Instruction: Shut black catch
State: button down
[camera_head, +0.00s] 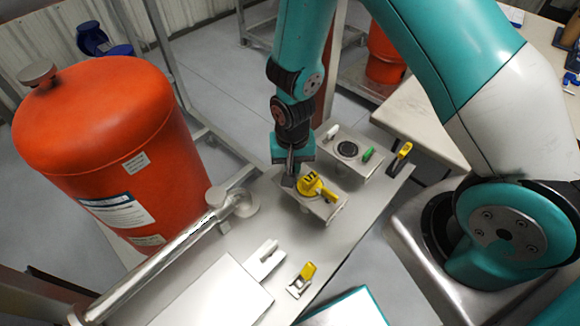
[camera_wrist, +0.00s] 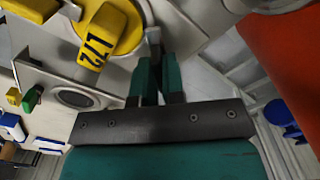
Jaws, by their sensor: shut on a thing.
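My gripper (camera_head: 289,172) points down at the left edge of the plate with the yellow valve. It is shut on a small dark piece (camera_head: 289,182), which looks like the black catch; the fingers hide most of it. In the wrist view my gripper (camera_wrist: 159,78) has its two teal fingers close together, with a dark grey part (camera_wrist: 153,42) at their tips. I cannot tell how far the catch is turned.
A plate with white and green levers (camera_head: 351,149) stands behind. Yellow catches (camera_head: 303,275) and (camera_head: 402,152) sit on the bench (camera_head: 235,238). A large orange tank (camera_head: 110,150) stands left.

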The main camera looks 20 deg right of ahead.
jog(key=shift+w+n, duration=0.1)
jog(key=shift+n, duration=0.2)
jog(key=n, duration=0.3)
dwell(0.3)
jog(key=shift+r+n, duration=0.1)
jog(key=shift+n, duration=1.9)
jog(key=shift+w, duration=0.1)
jog(key=c, duration=1.2)
grip_release()
jog(key=shift+n, duration=0.3)
